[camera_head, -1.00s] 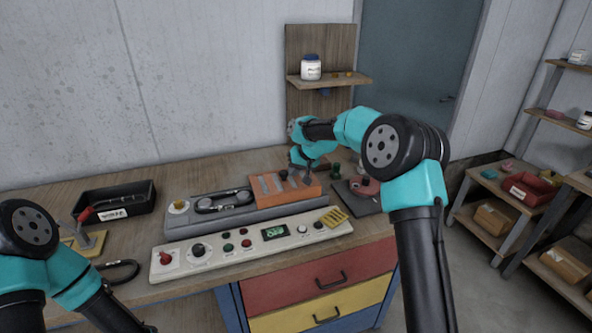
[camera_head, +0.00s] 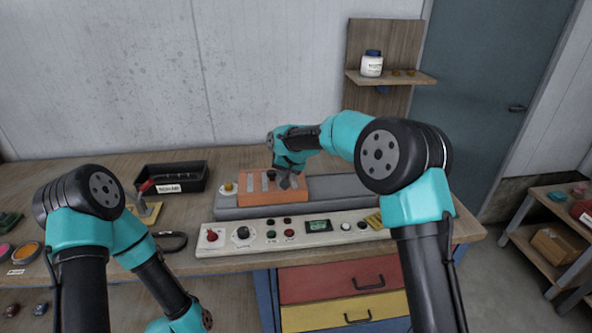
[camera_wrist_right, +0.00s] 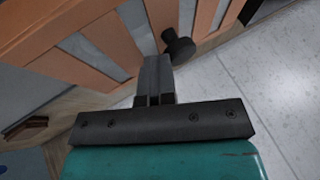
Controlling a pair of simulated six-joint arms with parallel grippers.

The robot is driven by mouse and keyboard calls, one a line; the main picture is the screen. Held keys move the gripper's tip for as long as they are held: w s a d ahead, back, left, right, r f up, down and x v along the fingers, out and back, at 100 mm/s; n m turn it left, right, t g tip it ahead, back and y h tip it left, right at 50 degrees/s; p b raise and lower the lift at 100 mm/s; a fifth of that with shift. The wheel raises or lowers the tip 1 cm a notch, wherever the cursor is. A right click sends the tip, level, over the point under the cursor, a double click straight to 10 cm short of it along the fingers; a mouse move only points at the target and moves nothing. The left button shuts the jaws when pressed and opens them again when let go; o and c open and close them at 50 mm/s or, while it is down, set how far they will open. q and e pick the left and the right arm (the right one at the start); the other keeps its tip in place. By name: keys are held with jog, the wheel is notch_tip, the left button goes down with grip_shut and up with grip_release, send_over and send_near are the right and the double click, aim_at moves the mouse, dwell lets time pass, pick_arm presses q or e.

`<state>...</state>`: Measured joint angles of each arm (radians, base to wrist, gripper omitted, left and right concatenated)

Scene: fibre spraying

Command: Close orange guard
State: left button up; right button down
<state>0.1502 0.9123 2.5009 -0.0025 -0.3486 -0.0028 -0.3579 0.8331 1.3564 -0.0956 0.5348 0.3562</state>
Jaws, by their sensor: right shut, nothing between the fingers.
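The orange guard (camera_head: 258,195), with grey window slots and a black knob, sits over the left part of the long grey housing (camera_head: 335,188). The yellow button (camera_head: 228,187) at the housing's left end stays uncovered. In the right wrist view the guard (camera_wrist_right: 110,35) fills the upper left, with its black knob (camera_wrist_right: 178,47) at the fingertips. My right gripper (camera_head: 287,182) is at the guard's front face; its shut fingers (camera_wrist_right: 155,62) are beside the knob, with nothing between them. Whether they touch it I cannot tell. My left gripper is out of view below the frame.
A white control panel (camera_head: 262,246) with knobs and buttons lies in front of the housing. A black bin (camera_head: 172,187) and a red-handled tool on a yellow base (camera_head: 146,209) stand to the left. A shelf (camera_head: 392,77) hangs behind.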

aim_at(293, 182)
jog(key=shift+a, duration=0.3)
jog(key=shift+s+d, duration=0.1)
jog(key=shift+d, duration=0.05)
jog(key=d, duration=0.4)
jog(key=shift+s+d+r, duration=0.1)
jog(key=shift+d+r, duration=0.05)
jog(key=shift+r, duration=0.15)
jog(key=v, duration=1)
